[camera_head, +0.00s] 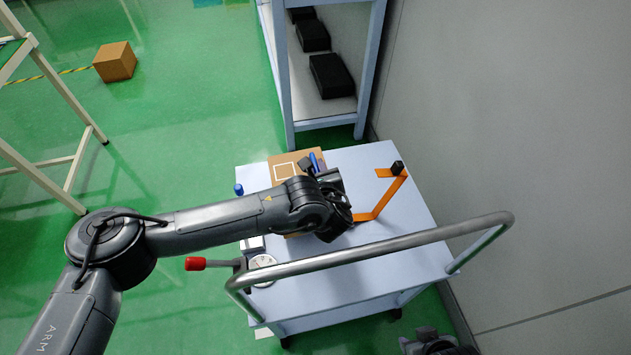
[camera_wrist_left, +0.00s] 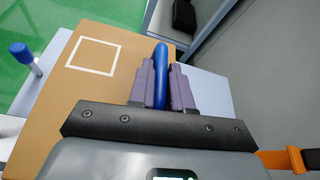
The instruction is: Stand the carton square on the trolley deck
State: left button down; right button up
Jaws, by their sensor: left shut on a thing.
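The brown carton (camera_head: 282,159) is on or just over the trolley deck (camera_head: 398,215), partly hidden under my left arm. Its far edge looks roughly parallel to the deck's far edge. A white square outline marks its face, which fills the left of the left wrist view (camera_wrist_left: 62,110). My left gripper (camera_head: 318,172) is over the carton's right side. In the left wrist view its purple fingers (camera_wrist_left: 163,82) are shut on a blue handle (camera_wrist_left: 162,60). I cannot tell whether the carton touches the deck.
A steel push rail (camera_head: 375,248) crosses the trolley's near side. An orange strap (camera_head: 385,200) with a black block (camera_head: 397,168) lies on the deck's right. A blue-topped peg (camera_head: 239,189) and a red-tipped lever (camera_head: 196,264) are at the left. A shelf rack stands behind; a wall is right.

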pick_arm(q)
jog(key=shift+f+b, duration=0.8)
jog(key=shift+f, duration=1.05)
jog(key=c, duration=1.1)
grip_release()
jog(key=shift+o, duration=0.2)
jog(key=shift+s+r+p, duration=0.2)
jog(key=shift+s+p, duration=0.15)
jog(key=p+v, duration=0.2)
jog(key=v, duration=0.2)
jog(key=shift+s, duration=0.3)
